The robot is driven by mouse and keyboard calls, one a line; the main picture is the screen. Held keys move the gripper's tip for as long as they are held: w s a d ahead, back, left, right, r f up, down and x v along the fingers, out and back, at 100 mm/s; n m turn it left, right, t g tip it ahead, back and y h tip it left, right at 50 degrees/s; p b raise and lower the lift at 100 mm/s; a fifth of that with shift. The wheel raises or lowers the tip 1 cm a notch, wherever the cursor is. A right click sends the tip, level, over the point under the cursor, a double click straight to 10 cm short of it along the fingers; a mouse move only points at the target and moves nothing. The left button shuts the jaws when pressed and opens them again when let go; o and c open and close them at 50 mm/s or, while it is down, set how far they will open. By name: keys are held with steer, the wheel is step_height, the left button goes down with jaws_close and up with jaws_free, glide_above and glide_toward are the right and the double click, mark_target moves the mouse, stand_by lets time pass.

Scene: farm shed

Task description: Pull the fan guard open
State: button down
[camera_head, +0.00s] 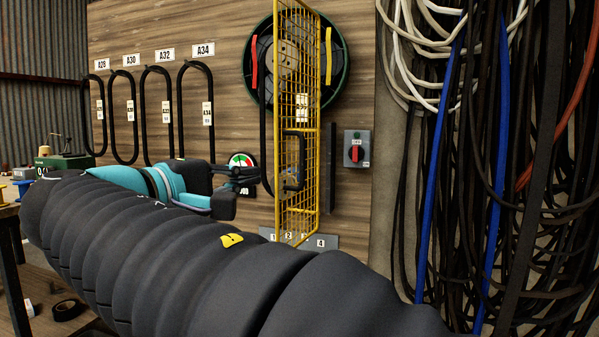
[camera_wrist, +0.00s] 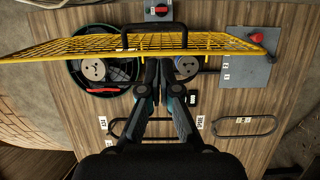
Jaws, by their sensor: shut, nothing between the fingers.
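The yellow mesh fan guard (camera_head: 299,215) stands swung out from the wall in the head view, seen almost edge-on. A black handle (camera_head: 303,160) is fixed to it. In the wrist view the guard (camera_wrist: 85,43) spans the upper part, with its handle (camera_wrist: 155,31) at the middle. The round dark housing with a green rim (camera_head: 343,70) shows on the wall behind it. My gripper (camera_head: 254,176) is left of the guard in the head view, shut and empty. In the wrist view its fingertips (camera_wrist: 158,66) lie just below the handle; whether they touch the mesh is unclear.
A switch box with a red knob (camera_head: 355,152) is right of the guard. Black belts hang under labels such as A34 (camera_head: 203,50) at left. Hanging cables (camera_head: 500,150) fill the right side. A numbered grey plate (camera_head: 327,242) sits below the guard.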

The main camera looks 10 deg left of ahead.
mark_target(284, 170)
steer(key=x, duration=0.9)
steer(key=shift+d, duration=0.1)
steer(key=shift+f, duration=0.1)
